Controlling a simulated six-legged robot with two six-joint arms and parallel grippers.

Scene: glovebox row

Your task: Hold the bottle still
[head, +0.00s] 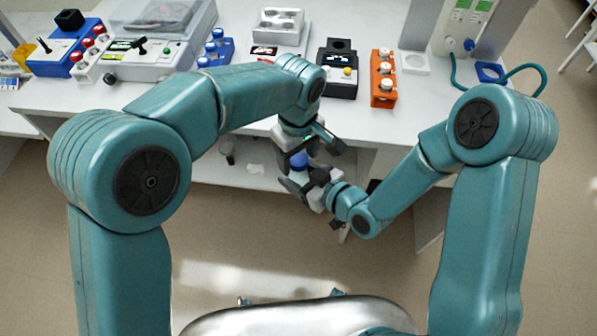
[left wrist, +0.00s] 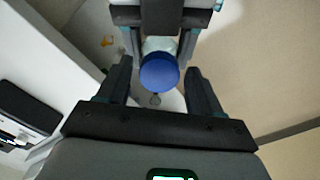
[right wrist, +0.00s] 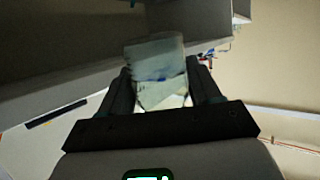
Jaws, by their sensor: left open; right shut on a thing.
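The bottle has a blue cap (head: 299,159) and a pale, clear body. My right gripper (head: 304,186) is shut on the bottle's body, in front of the white bench. In the right wrist view the pale bottle (right wrist: 158,72) sits between the two fingers, with a label on it. My left gripper (head: 313,146) comes in from above and is open over the cap. In the left wrist view the cap (left wrist: 159,73) lies between the spread fingers, with a gap on each side. The right gripper shows beyond it there. Part of the body is hidden by the fingers.
The white bench (head: 225,172) runs behind both grippers. On it stand an orange rack (head: 383,78), a black device (head: 338,70), a blue rack (head: 217,48) and a grey machine with a clear lid (head: 155,35). The floor in front of the bench is clear.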

